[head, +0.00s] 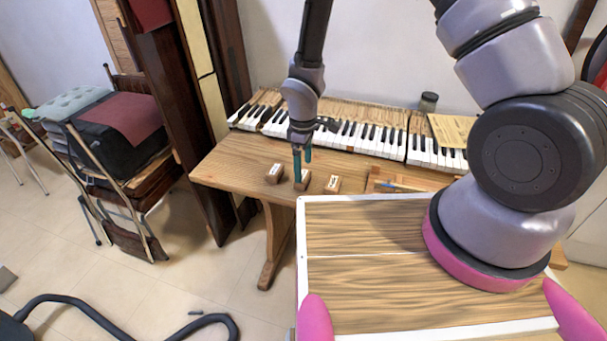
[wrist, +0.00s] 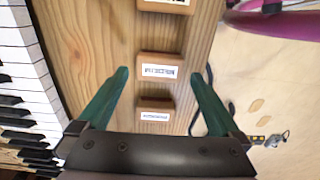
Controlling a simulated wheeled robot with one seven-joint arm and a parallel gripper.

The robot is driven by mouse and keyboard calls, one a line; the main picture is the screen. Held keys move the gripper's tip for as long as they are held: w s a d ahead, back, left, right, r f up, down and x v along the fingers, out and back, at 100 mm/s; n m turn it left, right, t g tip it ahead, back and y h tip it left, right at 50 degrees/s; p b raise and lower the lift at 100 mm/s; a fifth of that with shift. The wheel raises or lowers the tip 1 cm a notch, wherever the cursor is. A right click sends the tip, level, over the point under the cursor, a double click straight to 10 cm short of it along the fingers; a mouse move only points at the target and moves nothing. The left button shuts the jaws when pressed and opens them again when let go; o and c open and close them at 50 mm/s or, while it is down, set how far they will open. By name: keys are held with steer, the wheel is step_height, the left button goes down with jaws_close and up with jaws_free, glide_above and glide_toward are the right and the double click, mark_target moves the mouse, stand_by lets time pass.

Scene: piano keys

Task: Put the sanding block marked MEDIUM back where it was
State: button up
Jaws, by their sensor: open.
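Three small brown blocks with white labels stand in a row on the wooden bench. The left block (head: 274,173) shows at the bottom of the wrist view (wrist: 155,113). The middle block (head: 303,182) is central in the wrist view (wrist: 160,64). The right block (head: 332,184) is at the top edge of the wrist view (wrist: 166,4). The printed labels are too blurred to tell which reads MEDIUM. My gripper (head: 303,166) is open over the middle block, its teal fingers (wrist: 160,75) on either side of it. No hold on it shows.
The bench (head: 225,172) bears piano keys (head: 365,137) along its back. A wooden tray (head: 375,183) with tools lies right of the blocks, partly hidden by my arm. A dark jar (head: 428,102) and a yellowish paper (head: 452,130) are at the back right. Bare bench lies left of the blocks.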

step_height(320, 180, up, 8)
step_height(320, 180, up, 12)
steer(key=m+t, duration=0.2)
steer(key=m, duration=0.2)
glide_above(304, 175)
steer(key=w+d, duration=0.3)
steer(key=d, duration=0.3)
steer(key=s+d+r+m+t, duration=0.1)
steer(key=d+r+m, duration=0.5)
steer(key=r, duration=0.6)
steer(key=s+d+r+m+t+y, duration=0.2)
steer(key=s+d+r+m+t, duration=0.2)
steer(key=s+d+r+m, duration=0.4)
steer(key=s+d+f+v, duration=0.1)
steer(key=v, duration=0.8)
steer(key=shift+s+r, duration=0.2)
steer(key=shift+r, duration=0.2)
